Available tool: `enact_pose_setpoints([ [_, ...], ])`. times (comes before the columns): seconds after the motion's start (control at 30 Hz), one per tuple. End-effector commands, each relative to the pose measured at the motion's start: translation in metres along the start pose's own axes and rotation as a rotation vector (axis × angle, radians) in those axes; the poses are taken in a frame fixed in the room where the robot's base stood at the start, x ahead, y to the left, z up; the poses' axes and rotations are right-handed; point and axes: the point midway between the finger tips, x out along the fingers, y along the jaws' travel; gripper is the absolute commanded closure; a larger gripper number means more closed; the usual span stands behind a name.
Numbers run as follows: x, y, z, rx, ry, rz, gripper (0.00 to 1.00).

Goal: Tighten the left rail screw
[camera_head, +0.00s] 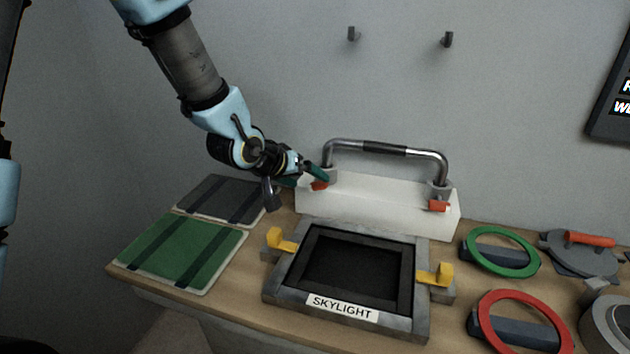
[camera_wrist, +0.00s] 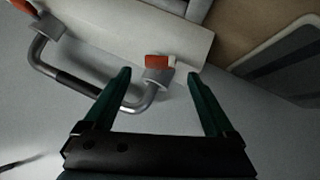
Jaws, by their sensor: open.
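The rail (camera_head: 386,148) is a grey metal bar with a dark middle grip, on a white block (camera_head: 375,212). The left rail screw has an orange-red head (camera_head: 320,186), partly hidden by my gripper in the head view. The right screw (camera_head: 438,206) has a similar orange-red head. My gripper (camera_head: 307,174) is open, with green fingers, at the left end of the rail. In the wrist view the left screw head (camera_wrist: 158,62) shows between and just beyond the two fingertips (camera_wrist: 160,73). No contact with the fingers can be made out. The right screw (camera_wrist: 23,7) shows at the upper left corner.
The framed skylight (camera_head: 345,265) with yellow latches stands before the block. A green panel (camera_head: 180,252) and a dark panel (camera_head: 218,198) lie left. Green (camera_head: 500,252) and red (camera_head: 520,325) rings lie right. The wall behind has two hooks (camera_head: 447,39).

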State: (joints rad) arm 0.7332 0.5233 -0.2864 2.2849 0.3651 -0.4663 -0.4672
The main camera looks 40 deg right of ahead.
Motion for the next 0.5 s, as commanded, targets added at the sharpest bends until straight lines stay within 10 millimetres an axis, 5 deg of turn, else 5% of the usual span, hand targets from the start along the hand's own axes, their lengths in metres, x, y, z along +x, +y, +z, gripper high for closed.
enact_pose_setpoints([
  [0.2, 0.032, 0.001, -0.001, 0.0, -0.001, 0.001, 0.1],
  [0.5, 0.048, 0.0, -0.001, 0.0, 0.002, 0.0, 0.1],
])
